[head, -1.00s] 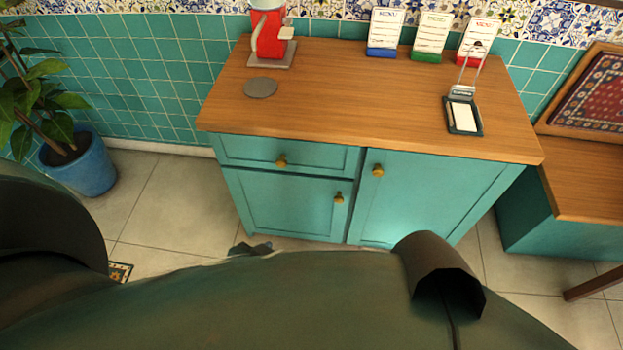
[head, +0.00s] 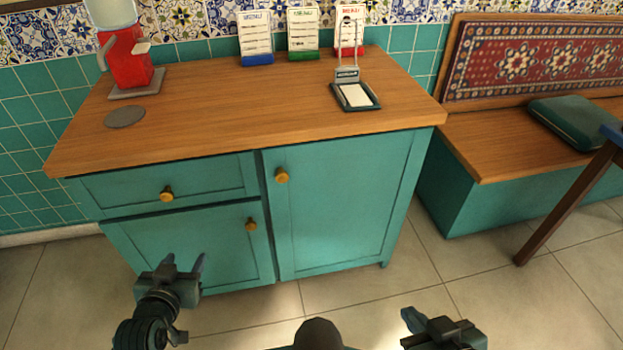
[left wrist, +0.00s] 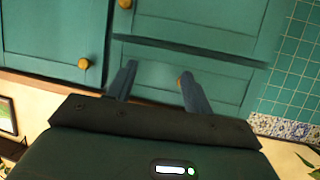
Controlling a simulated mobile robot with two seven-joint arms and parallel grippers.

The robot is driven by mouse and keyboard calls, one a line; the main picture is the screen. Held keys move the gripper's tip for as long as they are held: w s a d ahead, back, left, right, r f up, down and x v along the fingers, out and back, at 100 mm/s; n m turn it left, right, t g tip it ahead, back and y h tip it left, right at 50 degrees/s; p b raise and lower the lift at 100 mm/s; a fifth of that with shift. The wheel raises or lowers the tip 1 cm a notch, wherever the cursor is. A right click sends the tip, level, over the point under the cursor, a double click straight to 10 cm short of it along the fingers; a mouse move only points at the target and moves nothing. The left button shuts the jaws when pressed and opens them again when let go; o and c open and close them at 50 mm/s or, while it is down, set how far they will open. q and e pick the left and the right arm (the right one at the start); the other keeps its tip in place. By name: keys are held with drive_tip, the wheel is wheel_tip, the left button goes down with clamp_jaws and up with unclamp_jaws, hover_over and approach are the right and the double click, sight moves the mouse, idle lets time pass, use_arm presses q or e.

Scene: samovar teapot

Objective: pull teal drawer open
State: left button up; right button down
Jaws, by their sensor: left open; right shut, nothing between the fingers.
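The teal drawer (head: 215,181) is the upper left front of the teal cabinet, and it is shut. Its round brass knob (head: 167,193) sits at the middle of its front. My left gripper (head: 184,262) is open and empty, in front of the lower left door and below the drawer in the head view. In the left wrist view, the open fingers (left wrist: 158,69) point at the cabinet. The drawer knob (left wrist: 180,79) shows there beside the right fingertip, partly hidden by it. My right gripper (head: 412,328) is shut and empty at the bottom, right of the cabinet's front.
The lower left door (head: 190,240) and right door (head: 340,210) have brass knobs too. A bench (head: 520,150) and a table leg (head: 565,205) stand right. Floor before the cabinet is clear.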

sight(166, 199)
use_arm(q)
drive_tip(key=w+a+t+y, duration=0.1)
drive_tip(key=w+a, duration=0.1)
drive_tip(key=w, duration=0.3)
drive_tip(key=w+a+r+n+t+y+b, duration=0.1)
drive_tip(key=w+a, duration=0.2)
drive_tip(key=w, duration=0.2)
drive_tip(key=w+a+n+t+y+b, duration=0.1)
drive_tip(key=w+a+t, duration=0.1)
drive_tip(key=w, duration=0.3)
drive_tip(key=shift+w+a+r+y, duration=0.1)
drive_tip(key=shift+a+r+y, duration=0.25)
drive_tip(key=shift+a, duration=0.4)
use_arm(e)
drive_tip(key=a+t, duration=0.1)
drive_tip(key=t+y, duration=0.1)
drive_tip(key=a+r+t, duration=0.1)
drive_tip(key=shift+w+a+n+y, duration=0.3)
drive_tip(key=shift+a+n, duration=0.05)
drive_tip(key=shift+n, duration=0.05)
drive_tip(key=shift+r, duration=0.1)
use_arm(q)
drive_tip(key=c, duration=0.4)
clamp_jaws()
use_arm(e)
drive_tip(key=shift+w, duration=0.15)
